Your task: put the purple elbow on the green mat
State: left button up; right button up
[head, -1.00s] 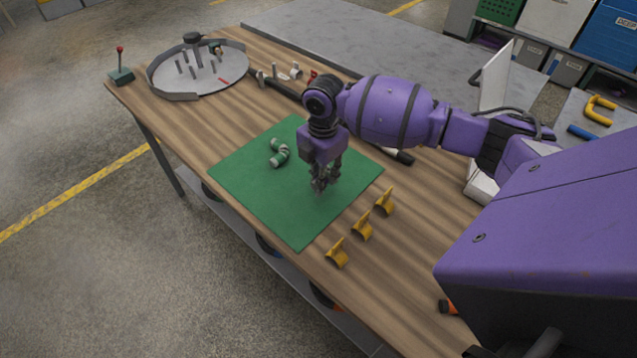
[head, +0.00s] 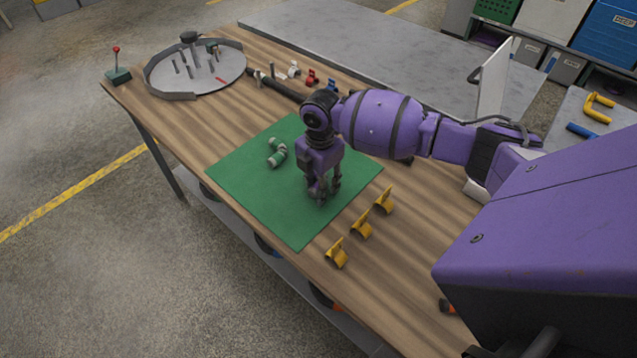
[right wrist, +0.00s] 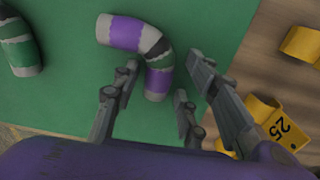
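The purple elbow (right wrist: 125,32) shows in the right wrist view, a bent tube with purple bands, pale ends and a dark middle. It lies on the green mat (right wrist: 75,85), also seen in the head view (head: 245,185). My right gripper (right wrist: 162,75) is over the mat with its fingers apart on either side of the elbow's near end, with gaps between. In the head view my right gripper (head: 322,195) points down over the mat's right part, and the elbow is hidden there. My left gripper is in neither view.
A green-banded elbow (head: 277,152) lies on the mat left of my gripper. Three yellow brackets (head: 361,224) stand along the mat's right edge. A round grey tray (head: 210,80) with pegs and small red and white fittings are at the back. The mat's near part is clear.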

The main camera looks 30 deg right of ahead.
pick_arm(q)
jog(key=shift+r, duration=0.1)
pick_arm(e)
jog(key=shift+r, duration=0.15)
jog(key=shift+r, duration=0.3)
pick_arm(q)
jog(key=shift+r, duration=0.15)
pick_arm(e)
notch_tip(320, 180, up, 12)
jog(key=shift+f, duration=0.25)
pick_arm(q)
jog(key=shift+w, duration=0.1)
pick_arm(e)
jog(key=shift+s+f, duration=0.1)
